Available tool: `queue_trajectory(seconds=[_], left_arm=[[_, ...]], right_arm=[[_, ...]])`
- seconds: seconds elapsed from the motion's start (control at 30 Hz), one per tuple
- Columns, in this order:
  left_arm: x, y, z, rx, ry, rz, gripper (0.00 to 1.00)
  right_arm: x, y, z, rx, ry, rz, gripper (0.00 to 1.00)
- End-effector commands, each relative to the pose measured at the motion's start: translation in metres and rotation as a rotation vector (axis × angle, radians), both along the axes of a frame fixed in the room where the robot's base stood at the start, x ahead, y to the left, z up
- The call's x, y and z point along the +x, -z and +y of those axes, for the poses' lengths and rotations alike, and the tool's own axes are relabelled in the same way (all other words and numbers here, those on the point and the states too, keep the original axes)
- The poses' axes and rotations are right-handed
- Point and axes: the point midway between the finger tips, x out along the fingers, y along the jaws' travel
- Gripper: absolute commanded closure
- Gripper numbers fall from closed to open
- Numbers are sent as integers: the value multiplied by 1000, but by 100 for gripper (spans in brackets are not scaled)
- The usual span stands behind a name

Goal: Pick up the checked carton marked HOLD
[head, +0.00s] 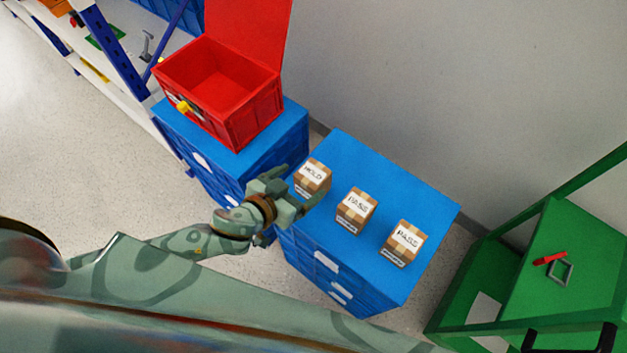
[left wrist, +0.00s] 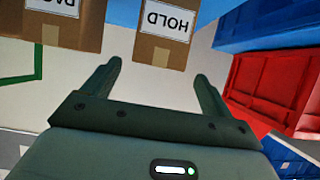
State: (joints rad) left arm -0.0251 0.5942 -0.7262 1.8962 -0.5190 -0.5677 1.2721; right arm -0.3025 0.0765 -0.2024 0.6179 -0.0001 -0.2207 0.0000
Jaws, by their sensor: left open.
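The carton marked HOLD (head: 313,175) stands on the blue cabinet top, at the left end of a row of three brown-and-tan cartons. It also shows in the left wrist view (left wrist: 165,48), its label upside down, just beyond the gap between my fingers. My left gripper (head: 300,187) is open and empty, close in front of the HOLD carton with its fingers pointing towards it. I cannot tell whether a finger touches it. My right gripper is not in view.
Two cartons marked PASS, the middle one (head: 357,210) and the right one (head: 404,244), stand on the same blue cabinet (head: 425,200). An open red crate (head: 238,112) sits on another blue cabinet at left. A green stand (head: 560,285) is at right.

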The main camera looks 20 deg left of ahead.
Motion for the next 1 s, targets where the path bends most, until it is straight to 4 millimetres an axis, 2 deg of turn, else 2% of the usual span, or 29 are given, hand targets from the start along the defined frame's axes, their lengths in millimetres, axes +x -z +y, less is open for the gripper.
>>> queue_trajectory(seconds=[0.17,0.4,0.7,0.9,1.0], left_arm=[[13,6,-6,0,1,-2,15],[43,21,-19,1,1,1,15],[48,21,-21,-1,0,1,15],[48,21,-21,0,0,1,69],[48,21,-21,0,0,0,69]], right_arm=[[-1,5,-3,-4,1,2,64],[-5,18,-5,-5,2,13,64],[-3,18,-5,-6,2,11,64],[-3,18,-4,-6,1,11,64],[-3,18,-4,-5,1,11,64]])
